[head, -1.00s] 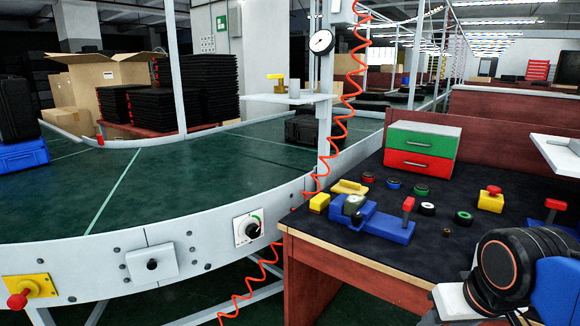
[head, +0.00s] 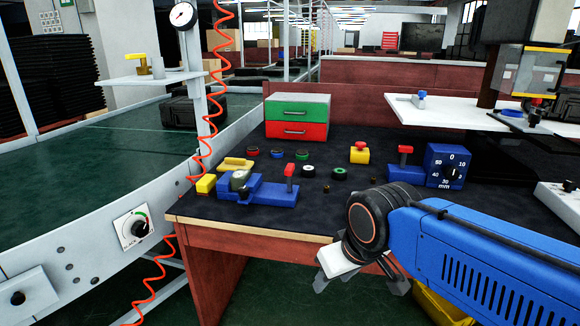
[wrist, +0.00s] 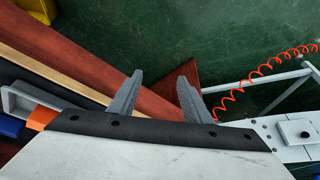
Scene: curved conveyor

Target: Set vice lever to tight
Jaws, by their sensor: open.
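A blue vice-like device (head: 262,193) lies on the dark bench top, left of centre in the head view. A round grey part (head: 240,180) sits at its left end, and a red-handled lever (head: 289,171) stands about upright at its right end. Another red-handled lever (head: 405,150) stands on a blue base farther right. My gripper (head: 360,284) is low in the head view, in front of the bench's front edge and apart from both levers. In the wrist view its two fingers (wrist: 158,97) are spread with nothing between them, above the floor.
The bench (head: 400,240) also holds a green and red drawer box (head: 297,116), several round buttons, a yellow block with a red button (head: 359,152) and a blue dial box (head: 447,165). The conveyor (head: 110,185) curves along the left, with a coiled orange hose (head: 212,90) between.

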